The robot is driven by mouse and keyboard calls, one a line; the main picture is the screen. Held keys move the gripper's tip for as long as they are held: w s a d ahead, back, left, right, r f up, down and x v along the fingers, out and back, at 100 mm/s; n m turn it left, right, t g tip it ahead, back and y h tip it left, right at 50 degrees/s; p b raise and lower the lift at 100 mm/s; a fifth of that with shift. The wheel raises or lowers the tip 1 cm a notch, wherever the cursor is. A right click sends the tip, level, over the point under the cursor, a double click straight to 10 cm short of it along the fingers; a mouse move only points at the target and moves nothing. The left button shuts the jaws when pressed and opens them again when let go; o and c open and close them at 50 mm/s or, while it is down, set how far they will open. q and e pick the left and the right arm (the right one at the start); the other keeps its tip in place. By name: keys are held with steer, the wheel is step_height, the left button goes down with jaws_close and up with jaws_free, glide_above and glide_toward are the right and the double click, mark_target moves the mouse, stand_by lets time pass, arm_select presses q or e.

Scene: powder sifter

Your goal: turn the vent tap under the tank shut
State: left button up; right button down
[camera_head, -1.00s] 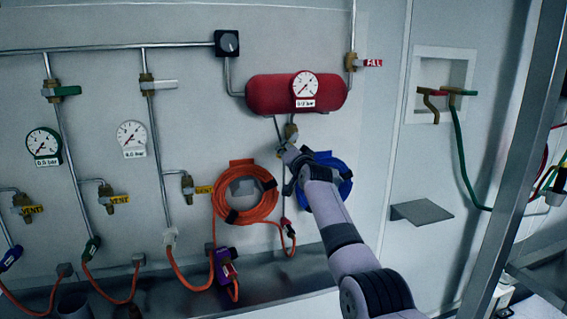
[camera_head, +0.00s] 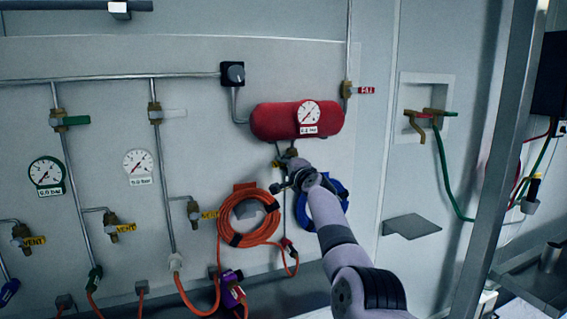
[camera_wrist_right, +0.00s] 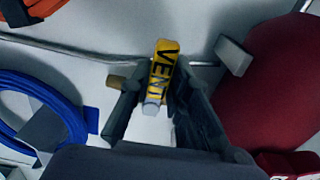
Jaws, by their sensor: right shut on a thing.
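The red tank (camera_head: 275,121) hangs on the wall with a round gauge on its front. A thin pipe runs from its underside to a brass tap (camera_head: 284,157), partly covered by my right gripper (camera_head: 289,180). In the right wrist view the tap's yellow handle, marked VENT (camera_wrist_right: 162,62), lies between the two dark fingers of my right gripper (camera_wrist_right: 158,90), which is shut on it. A brass fitting (camera_wrist_right: 117,82) shows beside the left finger. The tank (camera_wrist_right: 270,75) fills the right of that view. My left gripper is not in view.
An orange hose coil (camera_head: 226,220) hangs left of my right gripper and a blue coil (camera_head: 303,210) hangs behind it. A red fill tap (camera_head: 364,90) sits above right of the tank. A small grey shelf (camera_head: 411,227) juts out at the right.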

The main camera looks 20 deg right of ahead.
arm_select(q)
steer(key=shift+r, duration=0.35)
arm_select(e)
steer(key=shift+r+m, duration=0.15)
steer(key=shift+m, duration=0.15)
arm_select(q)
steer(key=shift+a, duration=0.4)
arm_select(e)
steer(key=c, duration=1.5)
jaws_free()
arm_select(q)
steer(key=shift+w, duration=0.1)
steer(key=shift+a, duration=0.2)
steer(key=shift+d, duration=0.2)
arm_select(e)
steer(key=s, duration=1.2)
